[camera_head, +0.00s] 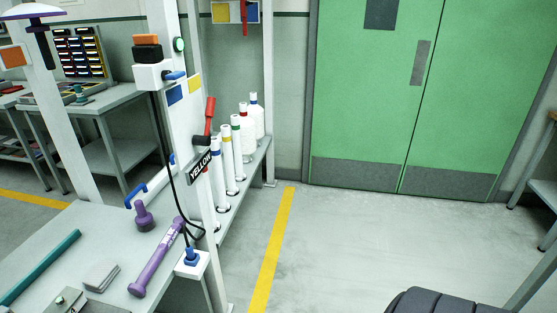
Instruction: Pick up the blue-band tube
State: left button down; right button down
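Several white tubes and bottles stand upright in a row on a narrow grey shelf (262,158) behind a white post. The nearest white tube (217,168) has a blue band near its top, and its left side is close to the post and the YELLOW sign. Just behind it stands a yellow-band tube (228,160), then a green-band tube (237,150). A red-band bottle (246,140) and a wider white bottle (257,122) with a blue band stand at the far end. Neither of my grippers is in view.
A workbench (85,225) at left holds a purple tool (157,257), a purple knob piece (144,216) and a teal bar (40,267). Black cables hang by the post (185,130). Grey floor (350,250) is open right of the yellow line (272,250), before green doors (365,110).

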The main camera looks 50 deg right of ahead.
aim_at(222, 205)
jog(key=z, duration=1.2)
jog(key=u, duration=1.4)
jog(key=z, duration=1.45)
jog(key=i+l+u, duration=0.7)
jog(key=i+l, duration=0.15)
jog(key=i+l+u, duration=0.25)
jog(key=l, duration=0.15)
jog(key=i+l+u, duration=0.2)
jog(key=l, duration=0.25)
jog(key=i+l+u, duration=0.25)
jog(key=l, duration=0.2)
jog(key=l+u, duration=0.25)
jog(key=l, duration=0.2)
jog(key=i+l+u, duration=0.2)
jog(key=l, duration=0.3)
jog(key=k+j, duration=0.05)
jog(key=k, duration=0.05)
